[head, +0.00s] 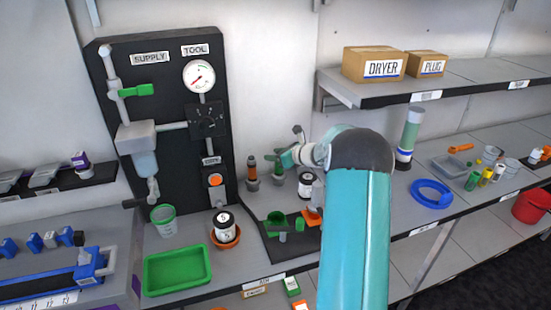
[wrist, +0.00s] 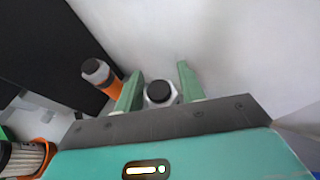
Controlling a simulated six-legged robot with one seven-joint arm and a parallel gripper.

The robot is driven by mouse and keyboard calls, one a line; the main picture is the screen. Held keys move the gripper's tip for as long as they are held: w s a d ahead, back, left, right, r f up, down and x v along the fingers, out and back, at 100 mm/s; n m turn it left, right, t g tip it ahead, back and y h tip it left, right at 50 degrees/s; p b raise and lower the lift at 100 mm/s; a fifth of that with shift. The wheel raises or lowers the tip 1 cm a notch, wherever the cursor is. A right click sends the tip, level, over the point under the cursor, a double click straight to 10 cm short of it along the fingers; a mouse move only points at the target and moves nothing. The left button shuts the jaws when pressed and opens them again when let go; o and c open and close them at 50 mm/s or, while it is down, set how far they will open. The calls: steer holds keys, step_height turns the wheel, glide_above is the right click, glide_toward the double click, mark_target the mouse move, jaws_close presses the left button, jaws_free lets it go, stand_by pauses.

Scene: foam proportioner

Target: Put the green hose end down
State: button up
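My gripper (wrist: 158,75) points away from my body toward the back wall; in the head view it shows small (head: 288,158) behind my teal arm. Its two pale green fingers are spread. Between them in the wrist view is a grey piece with a round black top (wrist: 160,92), with thin gaps beside it. In the head view a green hose end (head: 278,168) stands in a grey holder on the shelf, just below the gripper; I cannot tell for certain that it is that piece. An orange hose end (head: 252,171) stands to its left, also in the wrist view (wrist: 102,80).
The black supply panel (head: 165,95) rises at left. A green tray (head: 178,272), a clear cup (head: 163,220) and a black-lidded jar (head: 223,224) stand in front.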

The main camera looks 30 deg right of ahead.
steer(key=v, duration=1.1)
steer(key=shift+s+r, duration=0.15)
steer(key=shift+s, duration=0.15)
steer(key=s+a+r+n+g, duration=0.25)
steer(key=a+n, duration=0.25)
steer(key=a, duration=0.4)
steer(key=s+a+r+n+g+y, duration=0.1)
steer(key=s+a+r+n+g, duration=0.2)
steer(key=a+n, duration=0.45)
steer(key=s+a+r+n+g, duration=0.1)
steer(key=s+a+r+n, duration=0.25)
steer(key=a, duration=0.75)
steer(key=s+a+n+h, duration=0.2)
steer(key=s+a+n, duration=0.2)
steer(key=s+n, duration=0.4)
steer(key=s+a+n+h, duration=0.3)
steer(key=s+n, duration=0.5)
steer(key=s, duration=0.4)
steer(key=shift+s+a+g, duration=0.25)
steer(key=shift+a+g, duration=0.2)
steer(key=shift+a, duration=0.15)
